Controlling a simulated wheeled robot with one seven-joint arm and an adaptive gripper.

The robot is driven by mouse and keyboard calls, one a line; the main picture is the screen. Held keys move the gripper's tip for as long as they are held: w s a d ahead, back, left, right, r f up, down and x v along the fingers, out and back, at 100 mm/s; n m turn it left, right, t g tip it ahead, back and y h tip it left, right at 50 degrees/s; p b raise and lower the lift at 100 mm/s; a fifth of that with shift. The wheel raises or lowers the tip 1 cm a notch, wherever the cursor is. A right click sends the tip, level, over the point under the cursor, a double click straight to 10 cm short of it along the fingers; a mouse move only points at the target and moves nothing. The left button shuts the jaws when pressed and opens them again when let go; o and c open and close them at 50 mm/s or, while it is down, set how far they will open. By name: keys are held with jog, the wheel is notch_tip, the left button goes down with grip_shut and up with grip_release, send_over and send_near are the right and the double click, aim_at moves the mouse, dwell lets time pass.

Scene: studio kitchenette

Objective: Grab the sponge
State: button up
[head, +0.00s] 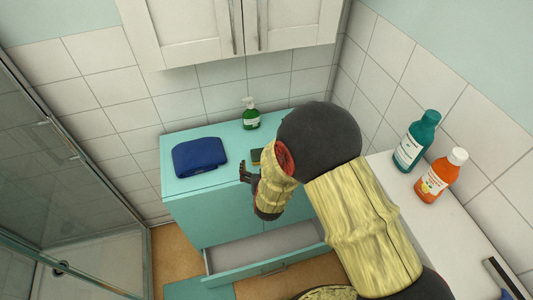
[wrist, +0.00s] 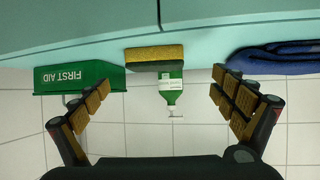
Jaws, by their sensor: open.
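The sponge (head: 256,156) is a small yellow and dark green block on top of the turquoise cabinet (head: 185,189). In the head view my arm hides part of it. In the wrist view the sponge (wrist: 155,53) lies ahead of my fingers, near the middle, with its yellow face and a dark green layer showing. My gripper (wrist: 160,84) is open and empty, with one finger on each side of the picture. In the head view my gripper (head: 245,171) is at the cabinet's front edge, close to the sponge and apart from it.
A green soap bottle (head: 251,115) stands behind the sponge. A blue folded towel (head: 200,156) lies to the left. A green first-aid box (wrist: 80,77) shows beside the sponge in the wrist view. The drawer (head: 265,248) below is open. Teal (head: 414,142) and orange (head: 440,176) bottles stand right.

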aim_at(256, 154)
jog(key=x, duration=0.2)
jog(key=b+x, duration=0.1)
jog(key=x, duration=0.4)
jog(key=shift+w+d, duration=0.3)
jog(key=shift+d, duration=0.05)
jog(key=shift+c, duration=0.2)
jog(key=shift+s, duration=0.1)
jog(key=c, duration=0.7)
jog(key=shift+c, duration=0.6)
